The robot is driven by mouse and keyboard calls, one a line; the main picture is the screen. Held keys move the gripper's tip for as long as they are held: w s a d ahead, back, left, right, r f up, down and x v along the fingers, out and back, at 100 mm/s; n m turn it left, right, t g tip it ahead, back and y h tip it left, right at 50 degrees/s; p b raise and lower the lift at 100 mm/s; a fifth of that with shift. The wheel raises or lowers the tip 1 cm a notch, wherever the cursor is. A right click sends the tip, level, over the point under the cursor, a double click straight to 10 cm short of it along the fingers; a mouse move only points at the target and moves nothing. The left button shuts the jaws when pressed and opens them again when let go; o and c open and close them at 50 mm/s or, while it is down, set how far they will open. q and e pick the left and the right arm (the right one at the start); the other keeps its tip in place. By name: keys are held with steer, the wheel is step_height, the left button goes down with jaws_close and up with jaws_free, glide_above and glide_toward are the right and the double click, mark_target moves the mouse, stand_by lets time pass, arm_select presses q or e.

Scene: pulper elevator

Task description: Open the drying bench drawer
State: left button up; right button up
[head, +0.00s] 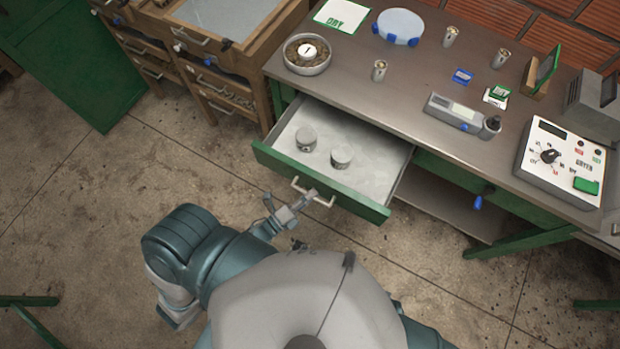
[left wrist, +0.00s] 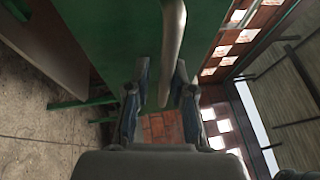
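The drying bench drawer (head: 372,172) with its green front is pulled well out from under the metal-topped bench (head: 400,88). Two grey cylindrical pieces stand inside it. The pale bar handle (head: 318,196) is on the drawer front. My left gripper (head: 306,199) is at this handle. In the left wrist view the handle (left wrist: 173,45) runs between the two fingers of the left gripper (left wrist: 161,75), near the right fingertip, with a gap to the left one. The fingers look apart, not closed on it. My right gripper is not in view.
On the bench top are a round dish (head: 307,54), small metal cups, a handheld meter (head: 460,114) and a dryer control box (head: 560,160). A wooden cabinet (head: 225,85) stands left of the drawer. Below the bench is an open shelf (head: 450,205). The concrete floor in front is clear.

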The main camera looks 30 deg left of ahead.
arm_select(q)
steer(key=shift+o, duration=0.6)
steer(key=shift+w, duration=0.15)
steer(key=shift+r, duration=0.1)
steer(key=v, duration=1.2)
